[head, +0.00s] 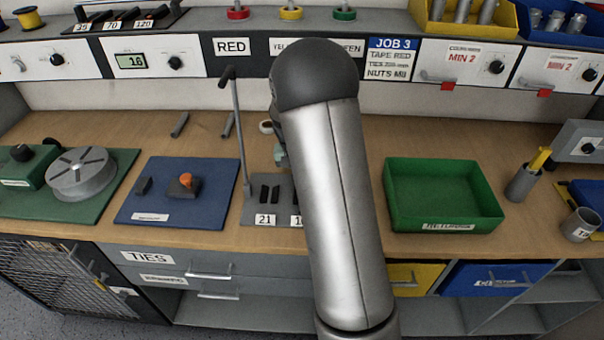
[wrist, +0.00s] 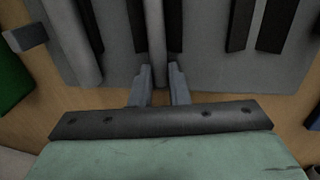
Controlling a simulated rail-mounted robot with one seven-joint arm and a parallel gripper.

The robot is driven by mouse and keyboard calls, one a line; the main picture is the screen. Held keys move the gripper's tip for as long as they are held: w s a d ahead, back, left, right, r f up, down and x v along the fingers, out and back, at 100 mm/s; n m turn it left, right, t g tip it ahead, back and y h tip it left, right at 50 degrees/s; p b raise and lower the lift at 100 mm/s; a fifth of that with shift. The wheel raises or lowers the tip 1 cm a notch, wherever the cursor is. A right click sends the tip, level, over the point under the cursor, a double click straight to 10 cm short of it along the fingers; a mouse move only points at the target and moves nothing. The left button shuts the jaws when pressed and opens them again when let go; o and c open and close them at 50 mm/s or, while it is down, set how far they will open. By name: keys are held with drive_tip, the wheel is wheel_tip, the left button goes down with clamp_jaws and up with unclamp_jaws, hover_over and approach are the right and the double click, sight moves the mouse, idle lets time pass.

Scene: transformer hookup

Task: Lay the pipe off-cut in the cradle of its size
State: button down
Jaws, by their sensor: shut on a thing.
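My gripper (wrist: 158,85) is shut on a thin grey pipe off-cut (wrist: 155,40), which runs away from the fingertips in the wrist view. The cradle plate (wrist: 208,60) is grey and has black rails in pairs. The off-cut lines up between the two middle rails; I cannot tell whether it rests on the plate or is above it. Another pair of rails (wrist: 258,25) is to the right and empty. In the head view the plate (head: 252,205) shows a label 21 and a second, partly covered label. My arm hides the rest of the plate, the gripper's fingers and the off-cut.
A thin upright post (head: 238,130) stands by the plate. A grey bar (wrist: 72,40) crosses the left of the wrist view. A blue mat (head: 170,205) is left of the plate, a green tray (head: 445,215) right. Two grey rods (head: 180,125) lie at the back.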

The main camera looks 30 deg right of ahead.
drive_tip(key=c, duration=1.4)
unclamp_jaws()
wheel_tip(320, 180, up, 13)
drive_tip(key=w+a, duration=0.1)
drive_tip(key=a, duration=0.1)
drive_tip(key=s+a+n, duration=0.2)
drive_tip(key=s+a, duration=0.2)
drive_tip(key=s, duration=0.5)
drive_tip(key=s+a+f+n+t+y, duration=0.1)
drive_tip(key=s+a+n, duration=0.1)
drive_tip(key=s+a, duration=0.3)
drive_tip(key=s+a+f+n+y, duration=0.1)
drive_tip(key=s+a, duration=0.4)
drive_tip(key=s, duration=0.8)
drive_tip(key=shift+s+n, duration=0.35)
drive_tip(key=shift+n, duration=0.25)
